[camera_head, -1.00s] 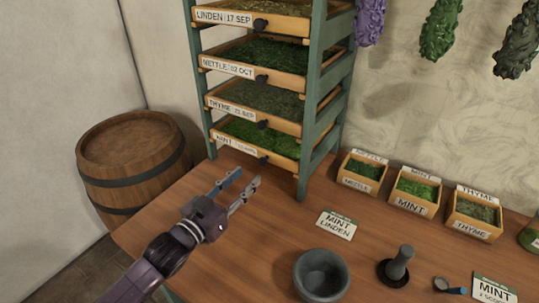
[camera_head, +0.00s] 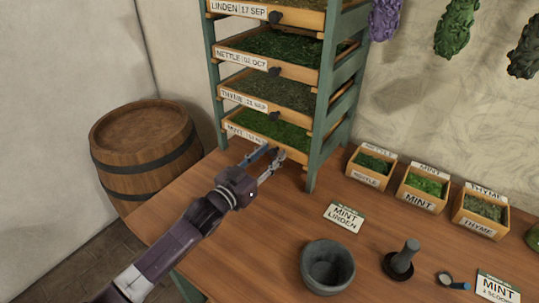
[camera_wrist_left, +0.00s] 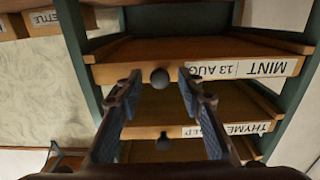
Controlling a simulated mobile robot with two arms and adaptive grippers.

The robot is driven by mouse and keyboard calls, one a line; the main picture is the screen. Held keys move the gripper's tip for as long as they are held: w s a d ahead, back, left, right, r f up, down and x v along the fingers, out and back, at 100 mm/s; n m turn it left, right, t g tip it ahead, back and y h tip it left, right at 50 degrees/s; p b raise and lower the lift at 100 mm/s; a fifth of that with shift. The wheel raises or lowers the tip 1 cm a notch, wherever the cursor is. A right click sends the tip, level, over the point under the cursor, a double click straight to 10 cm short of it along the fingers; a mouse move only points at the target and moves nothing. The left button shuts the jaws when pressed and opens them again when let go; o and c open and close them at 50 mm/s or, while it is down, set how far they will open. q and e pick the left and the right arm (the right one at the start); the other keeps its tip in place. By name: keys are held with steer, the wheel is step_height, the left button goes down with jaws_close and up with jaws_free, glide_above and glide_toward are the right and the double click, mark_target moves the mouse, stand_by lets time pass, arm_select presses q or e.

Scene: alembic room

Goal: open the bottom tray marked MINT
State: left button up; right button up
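The bottom tray marked MINT (camera_head: 265,131) sits in the lowest slot of the green rack and looks shut, with green herbs inside. In the left wrist view, which is upside down, its front with the MINT 13 AUG label (camera_wrist_left: 240,69) and its dark round knob (camera_wrist_left: 160,78) show. My left gripper (camera_head: 264,157) is open in front of this tray. In the left wrist view its two fingers (camera_wrist_left: 158,88) stand on either side of the knob, with gaps; whether they reach it in depth I cannot tell. The right gripper is not in view.
The thyme tray (camera_head: 268,96), nettle tray (camera_head: 270,58) and linden tray (camera_head: 270,14) are above. A barrel (camera_head: 145,155) stands left of the table.

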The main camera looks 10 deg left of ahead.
arm_select(q)
jaws_close()
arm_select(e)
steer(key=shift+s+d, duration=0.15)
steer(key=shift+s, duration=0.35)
